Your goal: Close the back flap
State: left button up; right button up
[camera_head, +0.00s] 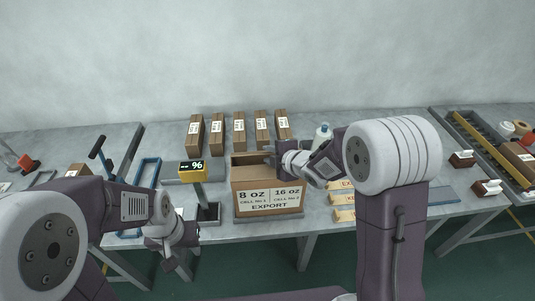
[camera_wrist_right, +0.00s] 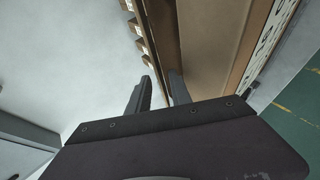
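The open brown carton (camera_head: 268,177) stands on a base at the front middle of the table, its printed front label reading 8 oz, 16 oz and EXPORT. The back flap (camera_head: 250,159) stands up along the carton's rear edge. My right gripper (camera_head: 271,157) is over the carton's rear right part, partly hidden by its own wrist. In the right wrist view my right gripper (camera_wrist_right: 158,92) has its fingers apart beside the carton's brown panels (camera_wrist_right: 205,45); I cannot tell if they touch. My left gripper (camera_head: 168,264) hangs low in front of the table, away from the carton; its fingers are unclear.
Several tall brown boxes (camera_head: 239,132) stand in a row behind the carton. A display showing a percent sign (camera_head: 193,167) stands to its left, and a white bottle (camera_head: 322,135) to its right rear. Pale labelled blocks (camera_head: 343,199) lie to the right. A blue frame (camera_head: 148,173) lies left.

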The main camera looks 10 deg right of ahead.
jog(key=shift+w+a+f, duration=0.3)
jog(key=shift+w+f, duration=0.05)
jog(key=shift+w, duration=0.2)
grip_shut()
dwell(1.0)
